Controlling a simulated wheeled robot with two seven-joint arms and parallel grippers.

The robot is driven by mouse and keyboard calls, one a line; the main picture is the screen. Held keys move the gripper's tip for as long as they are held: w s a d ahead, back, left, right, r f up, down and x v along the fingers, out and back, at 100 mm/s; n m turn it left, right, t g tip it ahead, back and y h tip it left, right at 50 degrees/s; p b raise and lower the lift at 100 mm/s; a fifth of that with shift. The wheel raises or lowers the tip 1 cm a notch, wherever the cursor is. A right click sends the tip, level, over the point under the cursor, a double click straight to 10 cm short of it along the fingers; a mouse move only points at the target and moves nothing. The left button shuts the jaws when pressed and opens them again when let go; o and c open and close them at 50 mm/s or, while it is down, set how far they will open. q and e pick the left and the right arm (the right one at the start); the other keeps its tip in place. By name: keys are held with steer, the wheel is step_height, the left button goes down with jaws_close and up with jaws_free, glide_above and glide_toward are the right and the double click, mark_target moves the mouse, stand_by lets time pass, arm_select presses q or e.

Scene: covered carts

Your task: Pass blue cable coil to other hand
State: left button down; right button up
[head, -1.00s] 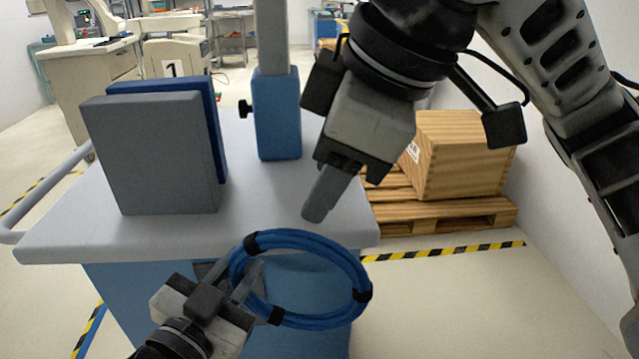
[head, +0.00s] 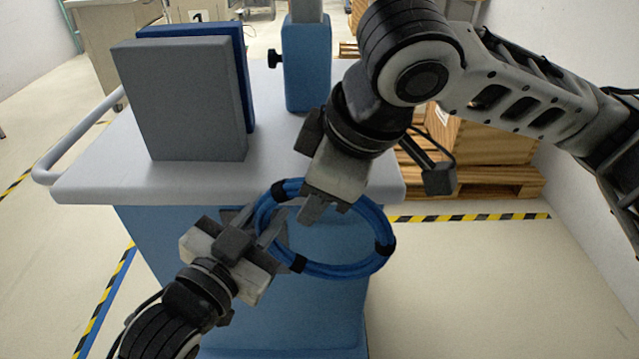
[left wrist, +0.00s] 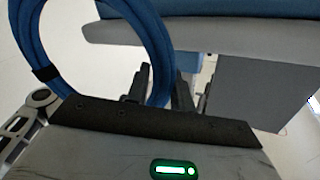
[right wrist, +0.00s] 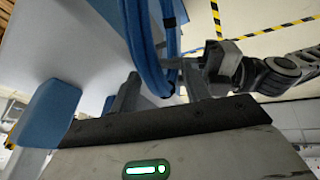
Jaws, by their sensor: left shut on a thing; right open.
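The blue cable coil (head: 340,270), bound with black ties, is held up in front of the cart. My left gripper (head: 272,228) is shut on the coil's left side; the coil also runs between its fingers in the left wrist view (left wrist: 154,60). My right gripper (head: 312,212) is at the coil's upper part, coming from above. In the right wrist view the coil (right wrist: 148,50) passes between the right fingers (right wrist: 160,88), which are open around it. In the head view the right gripper covers part of the coil's top.
Behind the coil stands a blue cart with a grey top (head: 110,170). A grey panel (head: 180,100) and a blue panel (head: 240,40) stand on it, beside a blue post (head: 307,65). A wooden crate (head: 490,130) sits on a pallet at right.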

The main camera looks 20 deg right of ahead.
arm_select(q)
steer(key=shift+r, duration=0.1)
arm_select(e)
jaws_close()
arm_select(q)
steer(key=c, duration=1.1)
jaws_free()
steer(key=v, duration=1.2)
steer(key=s+a+f+n+y, duration=0.1)
steer(key=a+f+n+y, duration=0.2)
steer(key=f, duration=0.4)
steer(key=s+a+f+n+g+y, duration=0.1)
steer(key=a+f+n+y, duration=0.2)
steer(key=f, duration=0.4)
steer(key=s+a+f+n+g+y, duration=0.1)
steer(key=a+f+n+y, duration=0.2)
steer(key=f, duration=0.5)
steer(key=shift+s+a+n, duration=0.1)
steer(key=shift+a+n, duration=0.55)
steer(key=shift+n, duration=0.05)
